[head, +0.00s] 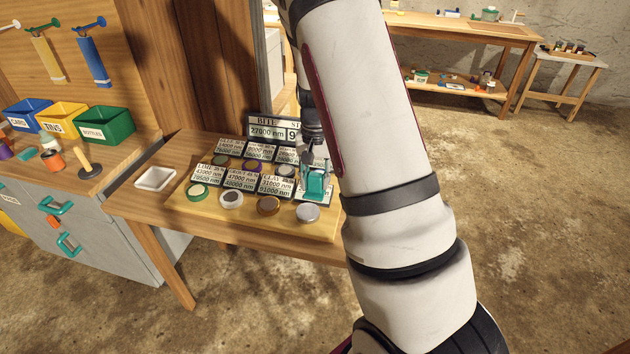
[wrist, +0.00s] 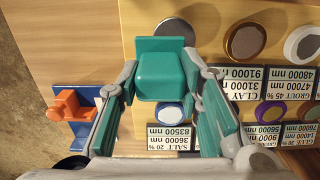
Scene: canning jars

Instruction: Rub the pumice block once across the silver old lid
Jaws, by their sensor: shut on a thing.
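My gripper (wrist: 161,68) is shut on a teal block (wrist: 161,85) with a flat teal plate at its far side, which I take for the pumice block. In the head view my gripper (head: 314,160) holds the block (head: 317,184) at the right end of the lid board. The silver old lid (head: 307,212) is a round grey disc at the right end of the near row. In the wrist view the silver lid (wrist: 176,29) is partly covered by the block's plate. I cannot tell whether block and lid touch.
Brown (head: 268,205), white (head: 231,200) and green (head: 197,191) lids share the near row. Label cards stand behind them. A blue-rimmed lid (wrist: 175,113) and an orange-and-blue item (wrist: 72,108) are close to my gripper. A white tray (head: 155,179) stands at the left.

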